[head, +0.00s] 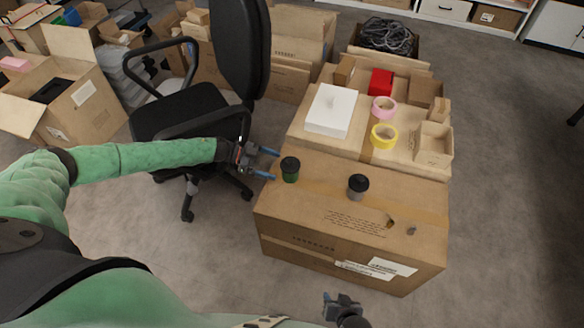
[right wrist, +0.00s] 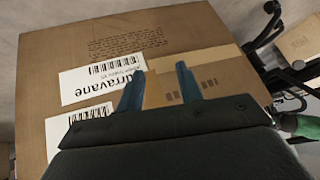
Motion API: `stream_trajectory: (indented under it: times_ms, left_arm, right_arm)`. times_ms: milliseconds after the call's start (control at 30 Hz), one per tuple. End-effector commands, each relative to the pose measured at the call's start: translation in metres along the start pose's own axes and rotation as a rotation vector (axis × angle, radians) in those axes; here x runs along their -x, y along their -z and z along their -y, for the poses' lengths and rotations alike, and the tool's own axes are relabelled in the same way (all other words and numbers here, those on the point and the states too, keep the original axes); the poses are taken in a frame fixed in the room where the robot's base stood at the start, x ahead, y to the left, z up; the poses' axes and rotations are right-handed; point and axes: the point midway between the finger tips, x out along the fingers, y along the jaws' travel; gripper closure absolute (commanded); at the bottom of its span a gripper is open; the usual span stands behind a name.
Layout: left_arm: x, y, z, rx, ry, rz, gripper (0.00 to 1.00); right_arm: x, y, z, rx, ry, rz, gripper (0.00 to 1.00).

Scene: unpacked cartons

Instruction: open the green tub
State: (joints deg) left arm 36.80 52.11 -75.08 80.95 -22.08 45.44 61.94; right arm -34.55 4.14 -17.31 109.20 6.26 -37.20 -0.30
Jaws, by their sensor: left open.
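My right gripper is low in front of the carton in the head view. In the right wrist view my right gripper (right wrist: 161,70) is open and empty, facing the carton's labelled side. The green tub is not clear there.
A grey tub with a black lid (head: 358,182) stands right of the green one. Behind are a white box (head: 331,110), yellow tape (head: 383,136), pink tape (head: 384,107) and a red box (head: 381,82). An office chair (head: 185,115) stands left, close behind my left arm.

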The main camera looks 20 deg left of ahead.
Motion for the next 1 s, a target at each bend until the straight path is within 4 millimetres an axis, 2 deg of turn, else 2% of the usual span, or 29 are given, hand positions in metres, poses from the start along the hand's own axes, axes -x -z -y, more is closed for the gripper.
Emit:
stream_trajectory:
  times_ms: [200,367,700,1000]
  left_arm:
    - [-0.021,-0.001,-0.001,-0.001,-0.001,-0.002,0.18]
    - [-0.029,0.0,-0.002,-0.001,0.0,-0.001,0.18]
    - [-0.071,0.002,-0.006,-0.002,-0.001,-0.001,0.18]
    - [-0.075,0.004,-0.007,0.0,0.0,0.0,0.19]
  right_arm:
    - [-0.016,-0.018,-0.005,-0.001,-0.004,-0.017,0.64]
    - [-0.021,-0.023,-0.006,-0.001,-0.006,-0.024,0.64]
    - [-0.037,-0.036,-0.011,-0.003,-0.007,-0.034,0.64]
    - [-0.037,-0.036,-0.011,-0.003,-0.007,-0.034,0.64]
